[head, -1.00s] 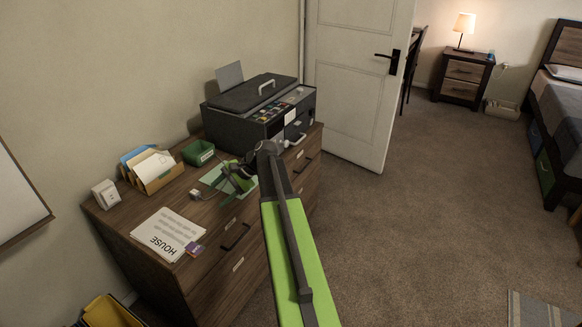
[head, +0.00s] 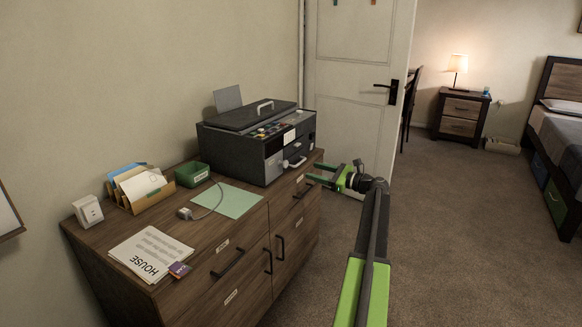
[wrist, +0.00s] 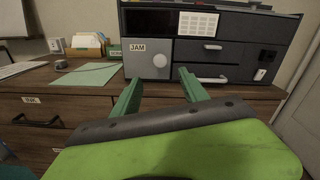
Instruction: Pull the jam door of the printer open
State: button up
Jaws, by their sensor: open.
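The dark printer (head: 235,150) stands at the far end of the dresser top. Its jam door is a light grey panel (wrist: 145,72) with a JAM label and a round knob (wrist: 160,60), at the left of the printer's front in the wrist view. The door looks shut, flush with the front; it also shows in the head view (head: 273,166). My gripper (head: 312,175) is open and empty, off the dresser's front edge. In the wrist view its two green fingers (wrist: 157,80) point toward the printer, below the knob and apart from it.
Drawer handles (head: 228,264) stick out from the dresser front. A green sheet (head: 232,200) with a cable plug, a green box (head: 192,174), a file holder (head: 140,190) and papers (head: 150,254) lie on top. A white room door (head: 355,90) stands behind the printer.

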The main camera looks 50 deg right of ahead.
aim_at(287, 164)
jog(key=x, duration=1.1)
jog(key=shift+w, duration=0.35)
grip_shut()
dwell(0.6)
